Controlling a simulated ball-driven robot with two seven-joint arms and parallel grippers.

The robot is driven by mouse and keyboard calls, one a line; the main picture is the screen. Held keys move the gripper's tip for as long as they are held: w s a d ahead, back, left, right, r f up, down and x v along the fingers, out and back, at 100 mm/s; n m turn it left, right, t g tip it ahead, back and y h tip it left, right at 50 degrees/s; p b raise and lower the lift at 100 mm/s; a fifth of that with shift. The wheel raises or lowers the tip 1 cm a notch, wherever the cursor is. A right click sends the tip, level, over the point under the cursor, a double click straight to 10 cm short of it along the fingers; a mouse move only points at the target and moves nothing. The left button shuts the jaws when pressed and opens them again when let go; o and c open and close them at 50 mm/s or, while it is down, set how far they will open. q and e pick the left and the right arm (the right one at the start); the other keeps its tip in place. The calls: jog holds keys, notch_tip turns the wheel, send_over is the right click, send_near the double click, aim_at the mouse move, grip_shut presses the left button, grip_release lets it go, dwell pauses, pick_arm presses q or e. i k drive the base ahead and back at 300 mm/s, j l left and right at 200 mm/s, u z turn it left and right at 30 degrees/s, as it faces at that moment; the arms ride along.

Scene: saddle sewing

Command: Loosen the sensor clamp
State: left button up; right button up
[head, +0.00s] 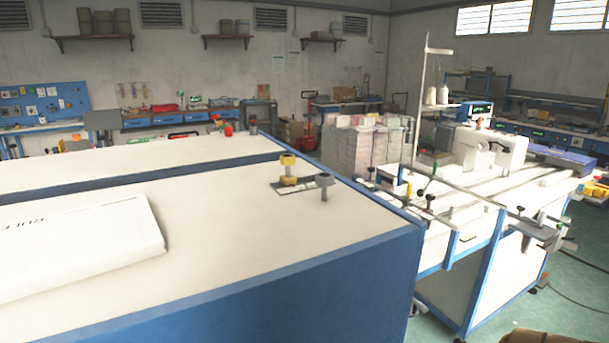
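No part of either gripper shows in the head view. A white sewing machine (491,149) stands on a white-topped, blue-framed table (462,236) at the right. Small fittings with dark knobs (430,197) sit along that table's near left edge. A metal bracket-like fitting with dark handles (541,230) sits at its near right edge. These are too small to tell which, if any, is the sensor clamp, or whether one is tight or loose.
A large white-topped, blue-sided table (240,238) fills the foreground. It carries a white box (75,248), a yellow knobbed part (288,168) and a grey knobbed post (324,186). A tall thread stand (421,110) rises by the sewing table. Green floor (590,260) shows at right.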

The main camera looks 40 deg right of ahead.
aim_at(325, 180)
jog(key=z, duration=1.55)
